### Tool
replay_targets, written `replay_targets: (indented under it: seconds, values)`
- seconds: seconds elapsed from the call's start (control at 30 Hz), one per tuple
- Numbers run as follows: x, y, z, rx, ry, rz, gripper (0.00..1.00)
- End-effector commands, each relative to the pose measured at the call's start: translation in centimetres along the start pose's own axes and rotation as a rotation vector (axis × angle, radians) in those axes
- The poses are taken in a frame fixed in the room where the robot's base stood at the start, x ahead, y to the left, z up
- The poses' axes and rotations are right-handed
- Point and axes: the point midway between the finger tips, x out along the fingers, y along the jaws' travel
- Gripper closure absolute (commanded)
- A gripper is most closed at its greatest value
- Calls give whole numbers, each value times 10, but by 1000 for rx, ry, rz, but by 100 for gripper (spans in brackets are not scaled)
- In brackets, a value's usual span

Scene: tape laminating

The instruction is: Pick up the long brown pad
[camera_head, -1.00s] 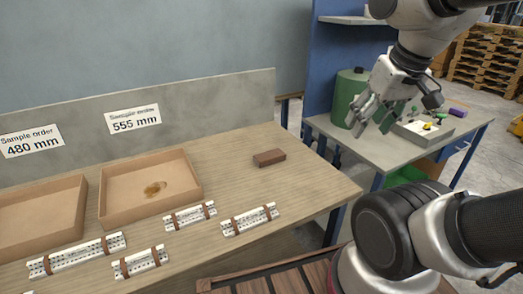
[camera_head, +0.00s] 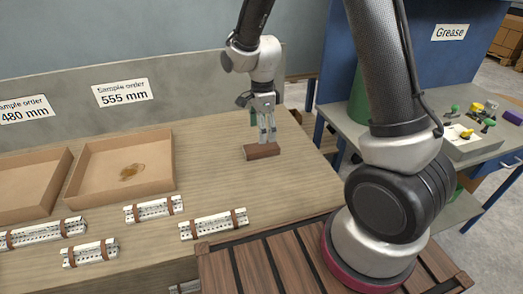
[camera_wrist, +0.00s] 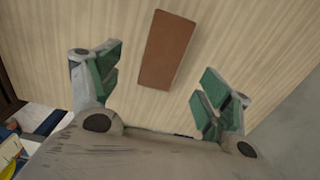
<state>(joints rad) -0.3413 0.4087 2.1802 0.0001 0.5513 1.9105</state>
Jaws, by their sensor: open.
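The long brown pad (camera_head: 262,151) lies flat on the wooden table (camera_head: 225,185), towards its back right. In the wrist view the pad (camera_wrist: 167,51) is a plain brown block on the wood grain. My gripper (camera_head: 267,137) is above the pad in the head view, its fingers pointing down. In the wrist view my gripper (camera_wrist: 152,78) is open, its green-padded fingers spread apart, and the pad lies beyond the gap between them. Nothing is held. Whether the fingertips touch the pad cannot be told.
Two cardboard trays stand at the left; the nearer one (camera_head: 84,200) has brownish contents. Several white strips with brown bands (camera_head: 213,226) lie along the front. A grey back panel (camera_head: 190,88) stands behind. A side table (camera_head: 465,175) with small parts is at the right.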

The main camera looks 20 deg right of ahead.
Motion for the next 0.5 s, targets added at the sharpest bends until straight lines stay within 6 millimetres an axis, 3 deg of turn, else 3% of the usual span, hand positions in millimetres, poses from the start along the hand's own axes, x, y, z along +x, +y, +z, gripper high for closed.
replay_targets:
  seconds: [0.5]
  values:
    - [69,-5,1,2,1,3,21]
